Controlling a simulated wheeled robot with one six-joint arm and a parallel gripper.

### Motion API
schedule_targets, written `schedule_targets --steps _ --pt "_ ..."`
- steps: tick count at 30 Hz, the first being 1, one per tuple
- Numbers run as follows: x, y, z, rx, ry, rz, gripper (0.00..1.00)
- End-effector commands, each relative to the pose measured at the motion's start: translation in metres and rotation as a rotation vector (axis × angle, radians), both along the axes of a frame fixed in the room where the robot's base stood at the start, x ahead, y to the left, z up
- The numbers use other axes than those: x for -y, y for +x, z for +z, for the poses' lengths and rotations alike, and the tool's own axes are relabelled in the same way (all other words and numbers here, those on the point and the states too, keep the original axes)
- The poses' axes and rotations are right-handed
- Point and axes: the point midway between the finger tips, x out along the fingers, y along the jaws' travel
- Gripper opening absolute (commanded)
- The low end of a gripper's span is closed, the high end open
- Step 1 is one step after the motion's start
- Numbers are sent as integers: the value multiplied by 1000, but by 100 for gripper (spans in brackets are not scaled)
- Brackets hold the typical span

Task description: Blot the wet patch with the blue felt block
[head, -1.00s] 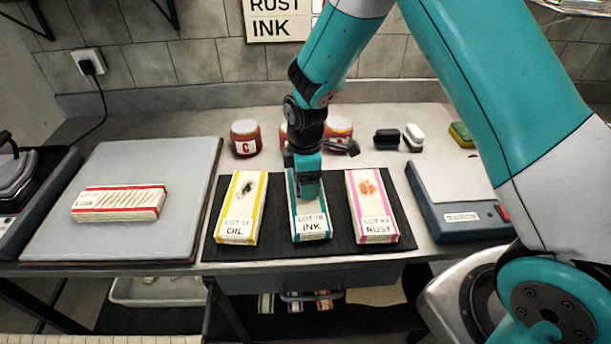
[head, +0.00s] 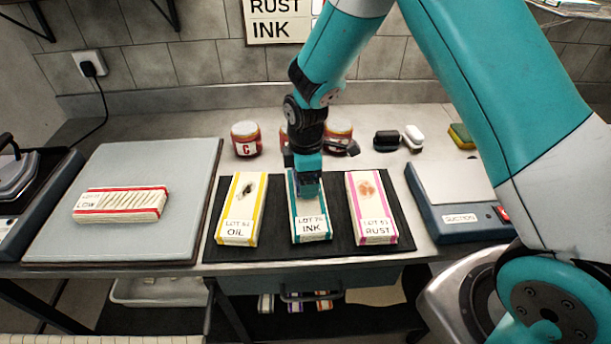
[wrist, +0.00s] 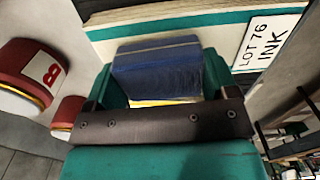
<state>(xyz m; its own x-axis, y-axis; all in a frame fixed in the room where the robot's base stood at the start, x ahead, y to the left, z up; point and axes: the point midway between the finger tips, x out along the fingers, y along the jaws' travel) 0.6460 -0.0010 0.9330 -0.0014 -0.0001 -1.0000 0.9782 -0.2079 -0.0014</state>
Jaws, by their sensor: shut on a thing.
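My gripper (head: 307,187) is over the middle folded cloth (head: 311,212), which has teal stripes and a label reading LOT 76 INK. In the wrist view my gripper (wrist: 160,90) is shut on a blue felt block (wrist: 158,68). The block is at the face of the INK cloth (wrist: 190,32) and seems to touch it. The wet patch is hidden, and the block and gripper cover the cloth's upper part. The yellow-striped OIL cloth (head: 240,207) with a dark stain lies to the left. The pink-striped RUST cloth (head: 371,208) with a brownish stain lies to the right.
The cloths lie on a dark mat (head: 274,240). Behind stand red jars (head: 246,138), a black brush-like item (head: 386,140) and a white one (head: 413,136). A grey board (head: 125,235) holds a red-striped cloth (head: 121,204).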

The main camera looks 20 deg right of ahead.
Motion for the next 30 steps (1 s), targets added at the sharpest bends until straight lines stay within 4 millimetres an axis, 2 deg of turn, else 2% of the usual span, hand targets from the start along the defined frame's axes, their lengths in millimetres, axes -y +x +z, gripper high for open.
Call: schedule_targets --steps 3,19,30 --pt "0 0 15 1 1 0 60" --pt "0 1 60 2 1 0 60" --pt "0 1 63 2 1 0 60"
